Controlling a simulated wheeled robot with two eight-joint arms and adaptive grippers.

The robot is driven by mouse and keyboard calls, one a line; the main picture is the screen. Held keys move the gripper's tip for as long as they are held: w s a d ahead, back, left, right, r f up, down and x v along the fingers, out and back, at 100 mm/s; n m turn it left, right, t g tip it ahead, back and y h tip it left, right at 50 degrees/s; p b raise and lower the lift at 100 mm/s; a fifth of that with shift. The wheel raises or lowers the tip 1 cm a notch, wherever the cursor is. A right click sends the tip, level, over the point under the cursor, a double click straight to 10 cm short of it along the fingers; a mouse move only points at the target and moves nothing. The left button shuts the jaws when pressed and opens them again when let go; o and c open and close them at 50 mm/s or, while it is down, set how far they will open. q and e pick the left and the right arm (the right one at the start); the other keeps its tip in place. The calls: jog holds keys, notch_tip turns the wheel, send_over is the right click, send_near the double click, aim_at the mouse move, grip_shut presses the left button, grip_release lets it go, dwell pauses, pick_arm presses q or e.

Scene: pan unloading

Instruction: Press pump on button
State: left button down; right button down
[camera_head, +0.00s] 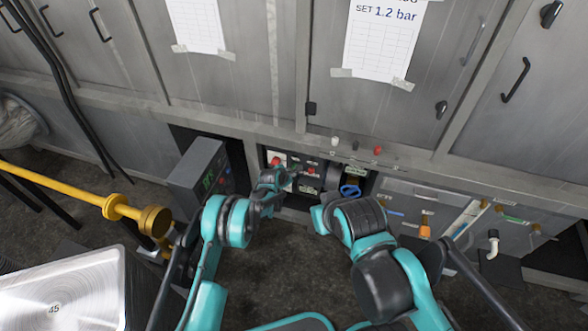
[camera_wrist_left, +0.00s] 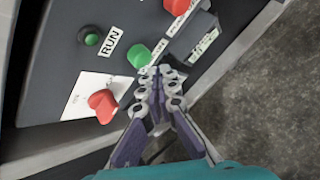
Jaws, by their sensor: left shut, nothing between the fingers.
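The control panel (camera_head: 296,166) is set low in the grey cabinets in the head view. In the left wrist view a large green button (camera_wrist_left: 138,55) stands out from the dark panel, with a white label beside it that is partly hidden by my fingers. A red button (camera_wrist_left: 178,5) is further along the panel, cut by the top edge. My left gripper (camera_wrist_left: 160,72) is shut and empty, its fingertips right beside the green button; I cannot tell whether they touch. In the head view my left gripper (camera_head: 280,179) covers part of the panel.
A smaller green button (camera_wrist_left: 91,40) sits by a RUN label, and a red knob (camera_wrist_left: 103,103) is left of my fingers. A grey box with a display (camera_head: 203,178) stands left of the panel. A blue handle (camera_head: 350,190) is to its right.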

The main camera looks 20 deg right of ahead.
pick_arm(q)
jog(key=shift+w, duration=0.1)
jog(key=shift+w+d, duration=0.2)
jog(key=shift+w, duration=0.05)
dwell(0.3)
dwell(0.4)
jog(key=shift+s+a, duration=0.25)
jog(key=shift+s, duration=0.1)
jog(key=s+a, duration=0.2)
jog(key=s, duration=0.2)
jog(key=shift+s+a, duration=0.1)
jog(key=shift+a, duration=0.3)
jog(key=shift+r, duration=0.1)
dwell(0.7)
